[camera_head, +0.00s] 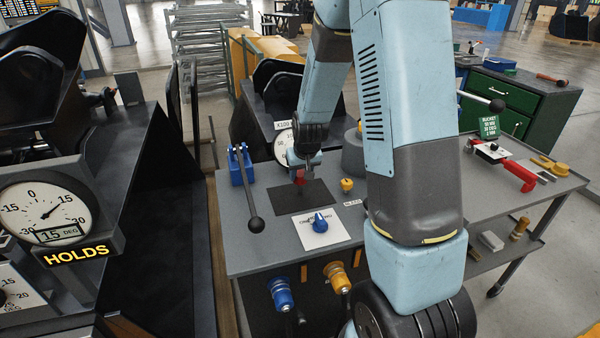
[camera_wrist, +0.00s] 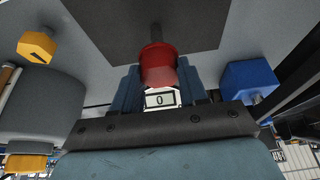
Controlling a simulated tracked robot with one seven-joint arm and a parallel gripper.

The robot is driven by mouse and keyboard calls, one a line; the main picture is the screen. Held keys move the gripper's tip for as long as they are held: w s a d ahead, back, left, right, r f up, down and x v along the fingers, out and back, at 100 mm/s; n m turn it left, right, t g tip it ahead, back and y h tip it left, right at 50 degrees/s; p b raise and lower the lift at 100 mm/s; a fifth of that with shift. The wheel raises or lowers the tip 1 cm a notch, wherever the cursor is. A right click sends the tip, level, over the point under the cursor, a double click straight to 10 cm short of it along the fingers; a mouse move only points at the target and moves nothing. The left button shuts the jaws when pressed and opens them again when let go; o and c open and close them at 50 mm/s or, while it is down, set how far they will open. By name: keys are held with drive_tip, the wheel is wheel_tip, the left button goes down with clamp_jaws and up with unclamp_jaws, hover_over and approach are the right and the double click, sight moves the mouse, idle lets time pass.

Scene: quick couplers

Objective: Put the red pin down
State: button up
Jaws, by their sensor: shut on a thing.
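My gripper (camera_head: 300,168) is shut on the red pin (camera_head: 299,178), over the back part of a dark mat (camera_head: 308,200) on the grey bench. In the wrist view the red pin (camera_wrist: 158,62) sits between the two blue fingers, with its narrow dark end pointing towards the dark mat (camera_wrist: 200,30). I cannot tell whether the pin's end touches the mat. A small display reading 0 shows below the pin in the wrist view.
A blue lever block (camera_head: 240,168) with a black-knobbed handle stands left of the mat. A yellow knob (camera_head: 347,185) is to the right, and a blue knob (camera_head: 320,224) on a white plate is in front. A dial gauge (camera_head: 284,146) stands behind. My arm hides the bench's middle right.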

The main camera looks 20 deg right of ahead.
drive_tip(key=o, duration=1.2)
drive_tip(key=shift+c, duration=0.2)
drive_tip(key=s+f+v, duration=0.1)
drive_tip(key=s+v, duration=0.2)
drive_tip(key=v, duration=1.1)
drive_tip(key=s+f+v, duration=0.2)
drive_tip(key=s+v, duration=0.1)
drive_tip(key=v, duration=1)
drive_tip(key=s+r, duration=0.2)
drive_tip(key=s, duration=0.4)
drive_tip(key=s+r+t, duration=0.1)
drive_tip(key=s+r, duration=0.2)
drive_tip(key=s, duration=0.4)
drive_tip(key=shift+s+a+r, duration=0.3)
